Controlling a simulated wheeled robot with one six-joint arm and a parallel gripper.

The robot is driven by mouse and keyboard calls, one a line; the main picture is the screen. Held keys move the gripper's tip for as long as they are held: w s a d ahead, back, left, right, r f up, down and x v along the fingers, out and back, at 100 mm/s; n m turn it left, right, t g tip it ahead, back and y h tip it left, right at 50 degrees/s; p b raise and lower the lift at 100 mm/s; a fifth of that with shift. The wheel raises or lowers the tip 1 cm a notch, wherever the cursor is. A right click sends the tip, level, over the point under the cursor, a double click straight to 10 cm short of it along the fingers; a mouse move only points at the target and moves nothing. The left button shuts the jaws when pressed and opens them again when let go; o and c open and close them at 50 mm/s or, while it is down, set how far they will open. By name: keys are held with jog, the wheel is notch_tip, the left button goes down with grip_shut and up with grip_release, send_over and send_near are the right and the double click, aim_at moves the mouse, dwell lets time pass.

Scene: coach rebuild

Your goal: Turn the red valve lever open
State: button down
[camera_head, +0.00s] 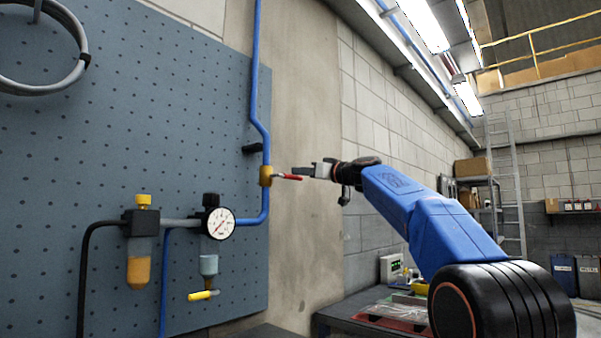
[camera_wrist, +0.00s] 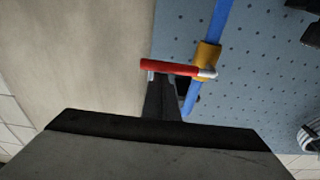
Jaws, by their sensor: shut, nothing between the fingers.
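The red valve lever (camera_head: 288,177) sticks out to the right from a brass valve body (camera_head: 266,176) on the blue pipe. In the wrist view the red lever (camera_wrist: 170,67) lies crosswise, its metal end at the brass body (camera_wrist: 207,57). My gripper (camera_head: 306,172) is shut and empty, its fingertips right at the lever's outer part. In the wrist view the dark fingers (camera_wrist: 162,80) reach up to the lever's lower edge. They look very close to it; I cannot tell whether they touch.
A blue pegboard (camera_head: 130,130) backs the valve. A pressure gauge (camera_head: 219,223), a yellow-capped filter (camera_head: 140,255) and a yellow-handled fitting (camera_head: 203,295) are mounted lower left. A coiled hose (camera_head: 45,90) hangs upper left. A cluttered bench (camera_head: 370,322) stands below my arm.

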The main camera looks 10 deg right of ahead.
jog(key=shift+f+m, duration=0.4)
jog(key=shift+m, duration=0.2)
jog(key=s+a+f+m+h, duration=0.3)
jog(key=f+m, duration=0.6)
jog(key=m, duration=0.6)
jog(key=shift+s+a+f+m, duration=0.2)
jog(key=shift+s+a+m, duration=0.15)
jog(key=shift+a, duration=0.75)
